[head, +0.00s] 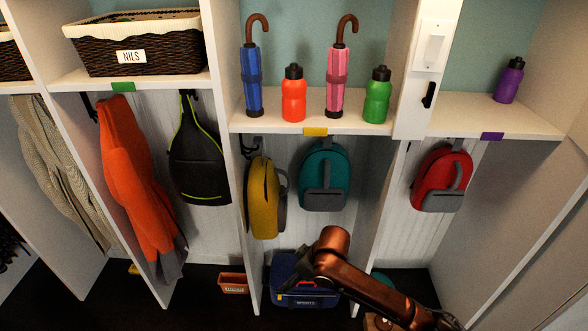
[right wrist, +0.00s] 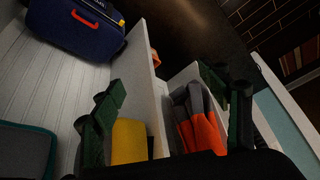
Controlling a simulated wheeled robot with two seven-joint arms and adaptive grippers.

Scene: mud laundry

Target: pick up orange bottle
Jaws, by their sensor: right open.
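The orange bottle (head: 293,95) has a black cap and stands upright on the white middle shelf, between a blue umbrella (head: 252,80) and a pink umbrella (head: 337,80). My right gripper (right wrist: 165,88) shows in the right wrist view with its two dark green fingers apart and nothing between them. The orange bottle is not visible in that view. My left gripper is in neither view.
A green bottle (head: 377,95) stands right of the pink umbrella, and a purple bottle (head: 509,80) on the right shelf. Below hang a yellow backpack (head: 262,200), teal backpack (head: 325,175) and red backpack (head: 440,180). A blue case (right wrist: 75,25) sits low. White dividers separate the cubbies.

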